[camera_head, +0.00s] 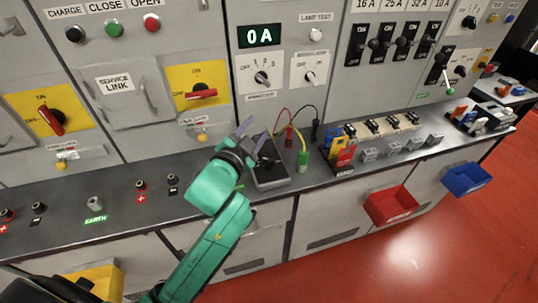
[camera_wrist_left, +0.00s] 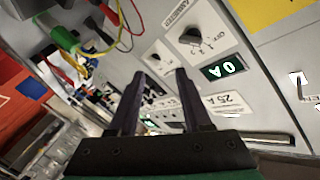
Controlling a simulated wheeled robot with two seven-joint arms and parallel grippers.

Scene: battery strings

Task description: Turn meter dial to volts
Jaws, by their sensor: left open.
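The panel above has a lit display (camera_head: 260,36) reading 0 A and a selector knob (camera_head: 262,77). The display (camera_wrist_left: 223,70) and knob (camera_wrist_left: 190,36) also show in the left wrist view. My right gripper is not in view.
Coloured fuse parts (camera_head: 340,150) and grey blocks sit further right. Red (camera_head: 391,207) and blue (camera_head: 466,180) bins hang on the front. The bench left of the gripper holds terminals.

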